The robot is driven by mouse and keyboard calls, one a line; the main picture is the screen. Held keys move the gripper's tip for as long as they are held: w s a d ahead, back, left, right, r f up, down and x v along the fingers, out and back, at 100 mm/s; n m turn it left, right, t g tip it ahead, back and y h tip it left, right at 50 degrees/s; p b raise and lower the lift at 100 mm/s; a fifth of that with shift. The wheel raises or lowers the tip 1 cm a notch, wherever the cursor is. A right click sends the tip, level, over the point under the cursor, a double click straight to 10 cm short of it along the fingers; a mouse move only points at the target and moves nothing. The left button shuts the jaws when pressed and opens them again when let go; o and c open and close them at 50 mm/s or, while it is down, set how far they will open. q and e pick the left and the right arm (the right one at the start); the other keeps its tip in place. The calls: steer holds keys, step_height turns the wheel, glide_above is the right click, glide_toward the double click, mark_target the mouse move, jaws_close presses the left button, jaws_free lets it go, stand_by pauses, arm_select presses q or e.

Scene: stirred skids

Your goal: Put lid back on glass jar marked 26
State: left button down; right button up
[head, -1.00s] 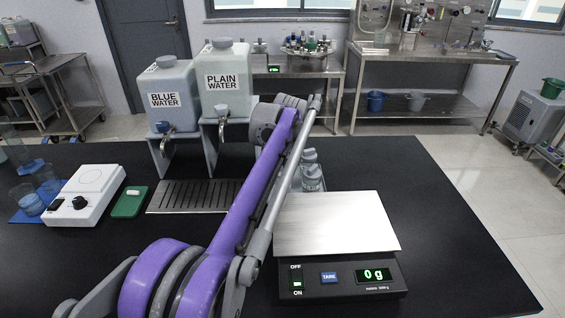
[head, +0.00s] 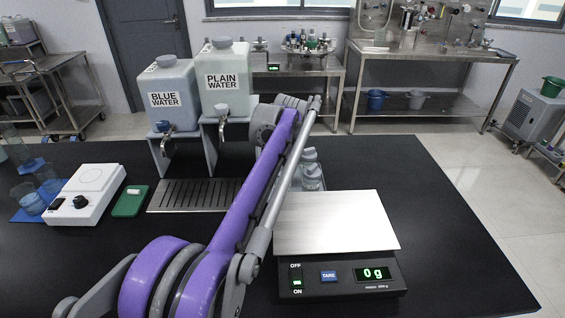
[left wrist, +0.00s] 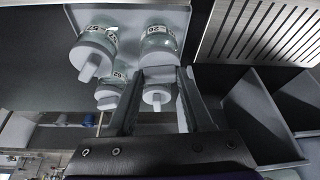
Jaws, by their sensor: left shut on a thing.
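Glass jars with pale lids and upright knobs stand close together on a tray (left wrist: 130,6). The jar with a label that looks like 26 (left wrist: 157,32) is at the top centre of the left wrist view. Its lid (left wrist: 152,58) is over its mouth; I cannot tell whether it is fully seated. My left gripper (left wrist: 160,73) is shut on the knob of this lid. Another lidded jar (left wrist: 95,48) stands to the left, and more lids (left wrist: 157,95) show beyond. In the head view, some jars (head: 311,172) show behind my purple arm; the gripper is hidden there. My right gripper is not in view.
A scale (head: 340,225) reading 0 g stands right of my arm. Blue and plain water tanks (head: 222,85) stand behind, with a slotted drain tray (head: 180,196) in front. A white stirrer (head: 88,195) and green pad (head: 130,201) are at left. The black table's right side is clear.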

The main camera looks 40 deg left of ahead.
arm_select(q)
steer(key=shift+c, duration=1.1)
jaws_free()
steer(key=shift+o, duration=1.1)
steer(key=shift+r, duration=0.15)
steer(key=shift+r+p, duration=2.7)
steer(key=shift+r, duration=0.7)
